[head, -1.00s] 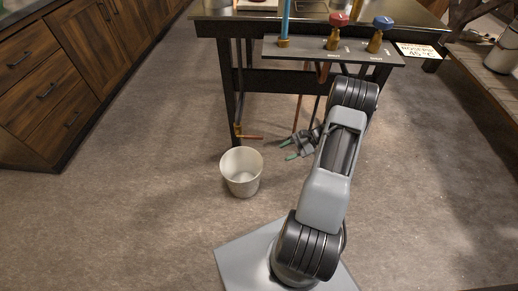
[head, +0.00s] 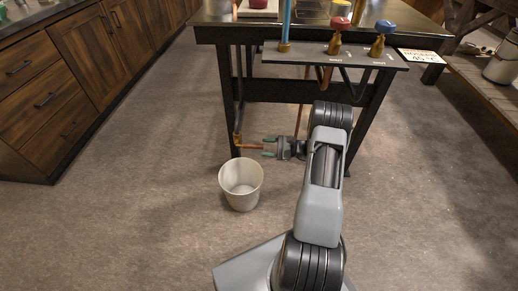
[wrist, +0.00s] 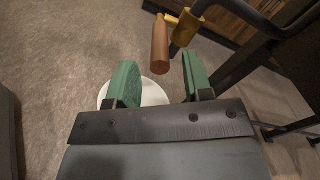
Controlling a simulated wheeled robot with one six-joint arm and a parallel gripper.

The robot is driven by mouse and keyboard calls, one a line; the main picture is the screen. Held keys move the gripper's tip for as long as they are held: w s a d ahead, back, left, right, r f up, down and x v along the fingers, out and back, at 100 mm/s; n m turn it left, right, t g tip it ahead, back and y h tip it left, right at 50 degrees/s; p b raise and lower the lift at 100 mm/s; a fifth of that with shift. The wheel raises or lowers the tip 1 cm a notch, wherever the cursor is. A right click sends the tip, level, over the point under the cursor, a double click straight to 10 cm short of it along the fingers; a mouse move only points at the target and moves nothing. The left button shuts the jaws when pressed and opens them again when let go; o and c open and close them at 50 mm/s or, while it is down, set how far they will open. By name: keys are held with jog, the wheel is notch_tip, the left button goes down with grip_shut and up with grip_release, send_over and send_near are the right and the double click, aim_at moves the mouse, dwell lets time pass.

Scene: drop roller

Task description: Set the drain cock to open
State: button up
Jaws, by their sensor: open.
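The drain cock has a brass body (head: 238,141) low by the table's left front leg, with an orange-copper lever (head: 250,147) pointing right, roughly level. In the wrist view the lever (wrist: 160,50) shows as a copper rod coming from the brass body (wrist: 186,28). My gripper (head: 267,147) is open, its green fingers pointing left at the lever's free end. In the wrist view my gripper (wrist: 161,80) has the lever's end lined up between its fingertips. I cannot tell whether the end is inside the gap or just short of it. Nothing is held.
A white bucket (head: 241,190) stands on the floor below the cock; its rim (wrist: 154,92) shows behind the fingers in the wrist view. The dark table (head: 300,90) carries a red valve knob (head: 340,23) and a blue one (head: 385,26). Wooden cabinets (head: 60,90) line the left.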

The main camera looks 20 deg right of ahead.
aim_at(259, 147)
jog(key=shift+x, duration=1.7)
grip_shut()
